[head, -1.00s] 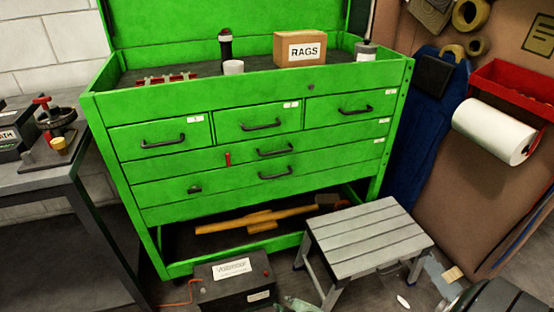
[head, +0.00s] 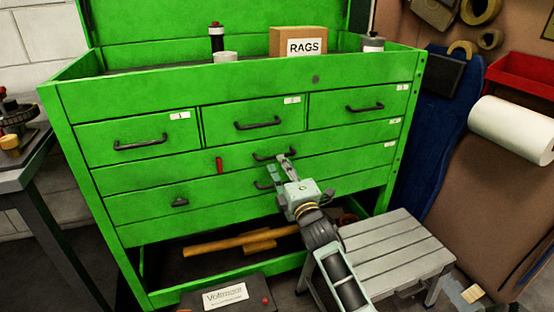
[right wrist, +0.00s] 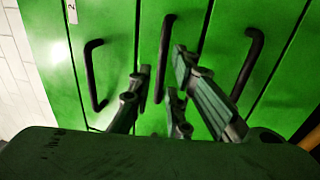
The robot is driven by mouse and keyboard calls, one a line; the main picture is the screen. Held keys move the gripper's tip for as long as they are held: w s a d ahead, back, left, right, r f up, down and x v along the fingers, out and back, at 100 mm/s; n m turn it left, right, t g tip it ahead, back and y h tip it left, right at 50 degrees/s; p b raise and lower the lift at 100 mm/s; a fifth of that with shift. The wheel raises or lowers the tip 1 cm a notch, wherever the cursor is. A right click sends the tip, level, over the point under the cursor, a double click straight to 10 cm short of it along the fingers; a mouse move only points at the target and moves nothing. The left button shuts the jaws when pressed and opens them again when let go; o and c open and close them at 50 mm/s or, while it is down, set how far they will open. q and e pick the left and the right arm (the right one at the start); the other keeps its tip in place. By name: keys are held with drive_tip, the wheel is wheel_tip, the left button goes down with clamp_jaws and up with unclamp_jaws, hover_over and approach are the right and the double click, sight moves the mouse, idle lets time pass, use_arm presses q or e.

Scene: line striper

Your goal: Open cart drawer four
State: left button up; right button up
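The green cart (head: 190,90) has three small drawers above two wide ones, all looking shut. The upper wide drawer, drawer four by position (head: 330,148), has a dark bar handle (head: 262,155) at its middle; its small label is unreadable. My right gripper (head: 281,164) is at that handle, partly covering it. In the right wrist view its open fingers (right wrist: 161,62) lie to either side of the drawer four handle (right wrist: 165,45). I cannot tell whether they touch it. The lower wide drawer's handle (head: 265,184) is just below, partly hidden by the gripper. My left gripper is not in view.
A grey step stool (head: 395,250) stands in front of the cart's right side, close to my right arm. A dark voltmeter box (head: 225,295) sits on the floor in front. A workbench (head: 25,165) is at left. A RAGS box (head: 298,43) stands on the cart top.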

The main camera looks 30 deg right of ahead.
drive_tip(key=shift+b+x, duration=0.3)
drive_tip(key=shift+x, duration=2.1)
drive_tip(key=shift+f, duration=0.1)
drive_tip(key=shift+c, duration=0.2)
clamp_jaws()
